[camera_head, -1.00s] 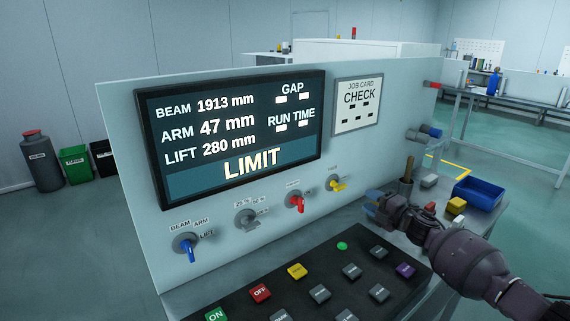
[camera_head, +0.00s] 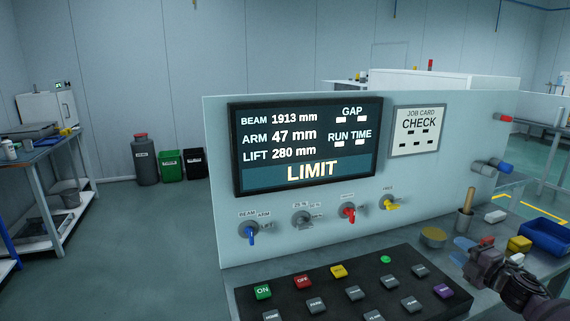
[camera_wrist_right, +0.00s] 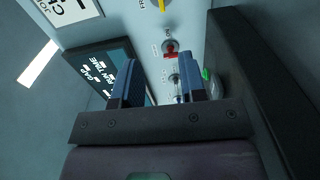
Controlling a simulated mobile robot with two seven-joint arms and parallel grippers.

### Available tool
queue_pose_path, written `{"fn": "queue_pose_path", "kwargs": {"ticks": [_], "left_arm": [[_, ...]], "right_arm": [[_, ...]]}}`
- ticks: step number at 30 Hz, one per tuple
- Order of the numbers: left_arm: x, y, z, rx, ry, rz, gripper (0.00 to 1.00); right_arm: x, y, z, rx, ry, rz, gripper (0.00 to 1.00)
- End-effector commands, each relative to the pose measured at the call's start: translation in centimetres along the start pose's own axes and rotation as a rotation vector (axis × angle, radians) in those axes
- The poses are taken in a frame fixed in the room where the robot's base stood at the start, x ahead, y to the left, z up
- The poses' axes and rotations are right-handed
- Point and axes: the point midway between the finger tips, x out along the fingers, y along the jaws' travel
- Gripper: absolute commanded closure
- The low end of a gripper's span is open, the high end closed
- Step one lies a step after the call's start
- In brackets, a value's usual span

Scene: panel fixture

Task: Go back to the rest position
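The panel's screen (camera_head: 311,172) reads BEAM 1913 mm, ARM 47 mm, LIFT 280 mm and LIMIT. Below it are a blue (camera_head: 251,235), a grey (camera_head: 303,221), a red (camera_head: 350,214) and a yellow knob (camera_head: 390,203). My right gripper (camera_head: 463,249) is at the lower right in the head view, apart from the panel, to the right of the button board (camera_head: 350,285). In the right wrist view its two blue fingers (camera_wrist_right: 158,83) stand apart with nothing between them; the panel shows beyond. My left gripper is not in view.
A brass bowl (camera_head: 433,237), a wooden-handled tool in a holder (camera_head: 466,213), a yellow block (camera_head: 520,244) and a blue bin (camera_head: 548,237) crowd the ledge around my right gripper. A workbench (camera_head: 40,155) stands far left. The floor (camera_head: 130,250) left of the panel is clear.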

Motion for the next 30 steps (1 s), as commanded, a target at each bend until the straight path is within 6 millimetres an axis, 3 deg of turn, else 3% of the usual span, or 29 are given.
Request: {"fn": "queue_pose_path", "kwargs": {"ticks": [2,3,10,12,20,23,30], "left_arm": [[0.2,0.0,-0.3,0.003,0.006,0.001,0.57],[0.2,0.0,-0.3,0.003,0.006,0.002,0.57],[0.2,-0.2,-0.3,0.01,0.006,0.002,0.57],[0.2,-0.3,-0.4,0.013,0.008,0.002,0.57],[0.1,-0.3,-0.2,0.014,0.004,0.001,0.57],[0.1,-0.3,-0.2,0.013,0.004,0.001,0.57],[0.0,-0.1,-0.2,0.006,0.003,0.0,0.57]], "right_arm": [[0.0,0.0,0.0,0.0,0.0,0.0,0.62],[-0.5,1.1,1.3,-0.028,-0.01,-0.003,0.62],[-2.7,4.4,5.5,-0.127,-0.044,-0.025,0.62],[-3.7,2.4,4.7,-0.085,-0.054,-0.043,0.62],[-8.1,-2.4,2.8,0.033,-0.109,-0.106,0.62],[-10.7,-4.7,1.7,0.097,-0.14,-0.142,0.62],[-18.6,-10.6,-2.2,0.286,-0.24,-0.26,0.62]]}}
